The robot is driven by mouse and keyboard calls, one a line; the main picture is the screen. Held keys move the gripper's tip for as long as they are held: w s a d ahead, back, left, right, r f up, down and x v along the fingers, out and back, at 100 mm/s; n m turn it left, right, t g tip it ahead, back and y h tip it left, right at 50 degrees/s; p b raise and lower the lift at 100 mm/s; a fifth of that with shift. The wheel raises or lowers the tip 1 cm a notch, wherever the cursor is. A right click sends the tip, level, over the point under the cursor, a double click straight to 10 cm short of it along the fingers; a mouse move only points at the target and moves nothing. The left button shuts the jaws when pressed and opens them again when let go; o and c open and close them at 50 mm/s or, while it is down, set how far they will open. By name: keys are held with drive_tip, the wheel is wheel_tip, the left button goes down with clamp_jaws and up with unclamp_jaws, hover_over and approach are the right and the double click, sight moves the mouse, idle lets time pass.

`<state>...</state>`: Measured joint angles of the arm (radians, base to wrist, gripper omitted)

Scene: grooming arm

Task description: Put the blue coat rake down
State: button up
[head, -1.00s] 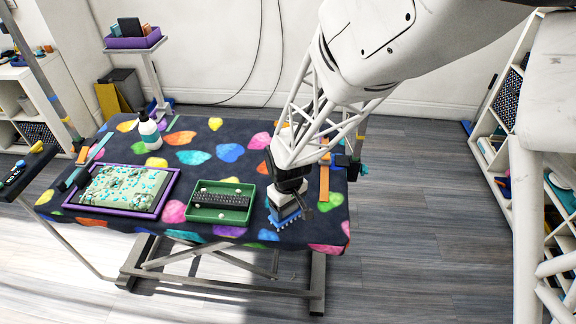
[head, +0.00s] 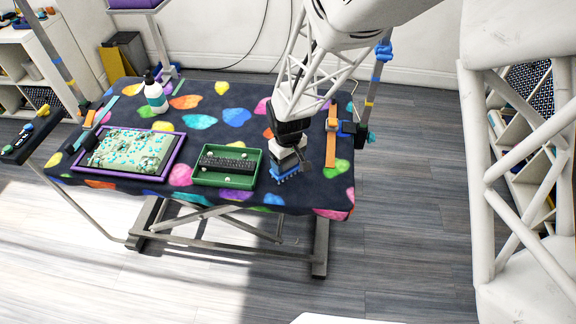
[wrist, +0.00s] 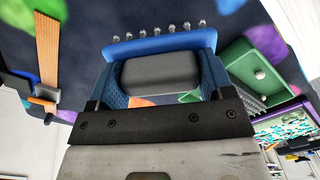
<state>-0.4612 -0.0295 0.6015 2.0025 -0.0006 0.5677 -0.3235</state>
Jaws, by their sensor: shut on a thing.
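The blue coat rake (head: 285,174) is at the right front part of the patterned grooming table, right of the green tray. My gripper (head: 288,153) points down and is shut on it. In the wrist view, the rake (wrist: 160,44) shows as a blue bar with a row of metal pins along its far edge. A grey block sits between my gripper's (wrist: 160,78) blue-textured fingers. The pins are close to the table top; I cannot tell whether they touch it.
The green tray (head: 224,181) with a dark brush-like thing stands just left of my gripper. A purple-rimmed tray (head: 172,164) and a white bottle (head: 155,97) are further left. An orange strap (head: 331,142) and a post clamp (head: 355,130) are close on the right. Patterned cloth (head: 270,200) is bare in front.

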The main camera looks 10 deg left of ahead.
drive_tip(key=shift+f, duration=1.3)
drive_tip(key=shift+f, duration=0.1)
drive_tip(key=o, duration=0.8)
drive_tip(key=shift+o, duration=0.2)
wheel_tip(320, 180, up, 12)
drive_tip(key=shift+r, duration=0.1)
drive_tip(key=shift+d+r, duration=0.1)
